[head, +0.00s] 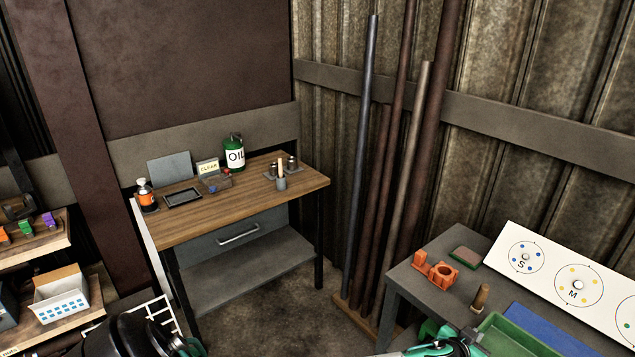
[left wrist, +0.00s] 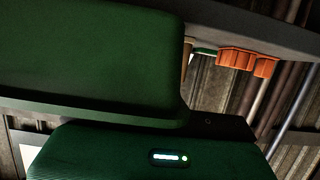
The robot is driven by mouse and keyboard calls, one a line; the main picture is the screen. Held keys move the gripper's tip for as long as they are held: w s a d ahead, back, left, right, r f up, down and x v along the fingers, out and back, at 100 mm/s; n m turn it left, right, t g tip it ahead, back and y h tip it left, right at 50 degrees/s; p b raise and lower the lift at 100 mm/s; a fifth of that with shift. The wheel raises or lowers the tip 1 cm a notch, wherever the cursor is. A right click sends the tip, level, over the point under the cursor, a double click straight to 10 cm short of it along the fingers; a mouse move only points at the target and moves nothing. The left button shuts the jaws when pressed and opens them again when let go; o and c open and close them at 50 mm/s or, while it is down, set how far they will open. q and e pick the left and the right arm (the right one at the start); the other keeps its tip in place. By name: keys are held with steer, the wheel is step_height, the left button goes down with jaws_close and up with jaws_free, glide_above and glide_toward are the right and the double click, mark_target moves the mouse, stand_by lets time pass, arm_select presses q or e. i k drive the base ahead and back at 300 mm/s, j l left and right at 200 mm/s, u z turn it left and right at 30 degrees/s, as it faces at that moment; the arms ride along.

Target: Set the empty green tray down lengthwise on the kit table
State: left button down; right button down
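The green tray (head: 505,338) is at the bottom right of the head view, cut off by the picture's lower edge. The part of its inside that shows is empty. My left gripper (head: 468,340) is at the tray's left end. In the left wrist view the tray (left wrist: 90,60) fills the upper left, close against the gripper body, and the gripper appears shut on its edge; the fingertips are hidden. The kit table (head: 400,282) is the grey table at the right. I cannot tell whether the tray touches it. My right gripper is not in view.
An orange fixture (head: 436,270), a brown peg (head: 480,296), a green-topped block (head: 466,257) and a blue mat (head: 548,328) are on the grey table. Tall rods (head: 365,150) lean nearby. A wooden workbench (head: 235,205) stands left.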

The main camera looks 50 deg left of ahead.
mark_target(204, 217)
steer(key=k+j+u, duration=0.15)
steer(key=k+u, duration=0.15)
steer(key=k, duration=0.15)
steer(key=u, duration=2.15)
steer(key=i+l+u, duration=0.55)
steer(key=l, duration=0.25)
steer(key=i+l, duration=0.2)
steer(key=l, duration=0.2)
steer(key=i+l, duration=0.2)
steer(key=l, duration=0.15)
steer(key=i+l, duration=0.2)
steer(key=l, duration=0.2)
steer(key=i+l, duration=0.2)
steer(key=l, duration=0.15)
steer(key=i+l, duration=0.2)
steer(key=l, duration=0.2)
steer(key=i+l, duration=0.25)
steer(key=l, duration=0.15)
